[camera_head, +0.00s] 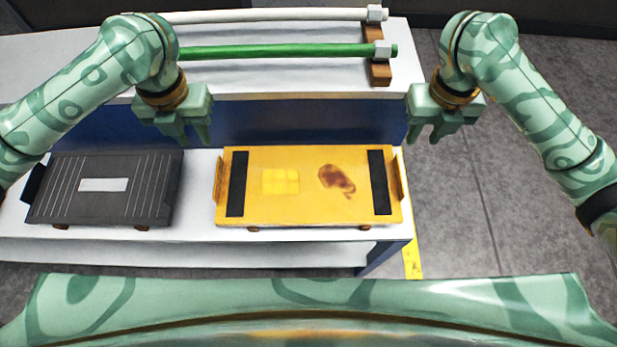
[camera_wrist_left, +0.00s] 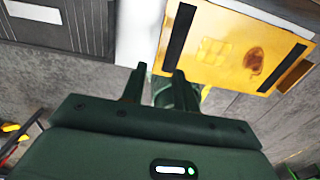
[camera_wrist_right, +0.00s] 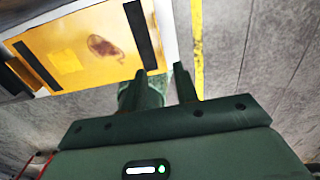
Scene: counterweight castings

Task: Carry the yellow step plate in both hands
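The yellow step plate (camera_head: 300,210) lies flat on the white bench, with black strips near both ends, a pale yellow square and a brown stain on top. Upright handles stand at its left end (camera_head: 219,181) and right end (camera_head: 396,178). My left gripper (camera_head: 196,140) is open and empty, above and behind the plate's left end. My right gripper (camera_head: 424,138) is open and empty, beyond the plate's right end and above it. The plate also shows in the left wrist view (camera_wrist_left: 222,80) and the right wrist view (camera_wrist_right: 70,38). Neither gripper touches it.
A dark grey ribbed plate (camera_head: 142,205) with a pale label lies left of the yellow one. Behind, a white shelf (camera_head: 270,80) carries a green rod (camera_head: 290,51) and a white rod (camera_head: 270,15). Grey floor with a yellow line (camera_head: 412,258) is at right.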

